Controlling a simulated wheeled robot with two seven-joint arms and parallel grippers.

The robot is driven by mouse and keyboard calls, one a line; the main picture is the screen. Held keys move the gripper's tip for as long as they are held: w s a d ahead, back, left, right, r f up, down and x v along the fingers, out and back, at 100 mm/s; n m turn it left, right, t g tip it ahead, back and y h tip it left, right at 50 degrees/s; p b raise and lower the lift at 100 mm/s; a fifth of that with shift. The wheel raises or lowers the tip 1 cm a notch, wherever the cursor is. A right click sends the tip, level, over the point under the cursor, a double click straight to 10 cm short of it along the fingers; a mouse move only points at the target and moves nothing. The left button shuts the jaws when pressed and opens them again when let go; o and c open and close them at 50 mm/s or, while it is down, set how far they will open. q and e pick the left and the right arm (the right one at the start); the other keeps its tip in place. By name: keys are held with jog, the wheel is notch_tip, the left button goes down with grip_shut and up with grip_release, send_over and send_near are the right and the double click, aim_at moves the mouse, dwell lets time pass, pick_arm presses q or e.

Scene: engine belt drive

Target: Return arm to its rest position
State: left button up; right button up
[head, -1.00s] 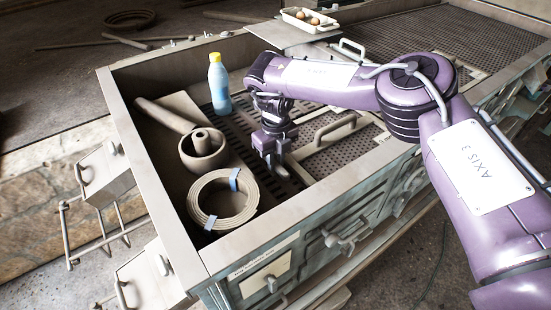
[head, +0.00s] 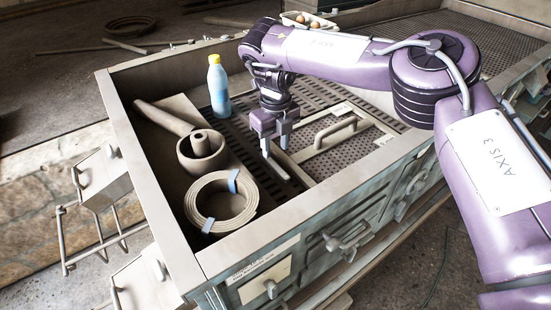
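My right arm comes in from the right side and reaches over the open bench box (head: 290,217). My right gripper (head: 275,150) points down over the slotted floor of the box, right of the pestle and mortar. Its two fingers are apart with nothing visible between them. My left arm and gripper do not show.
Inside the box are a blue bottle with a yellow cap (head: 218,85), a round mortar (head: 192,160) and a coiled belt roll (head: 240,206) with blue ties. A handled panel (head: 345,150) lies right of the gripper. A tray with eggs (head: 322,22) is behind the arm.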

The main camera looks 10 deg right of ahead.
jog(key=shift+r, duration=0.85)
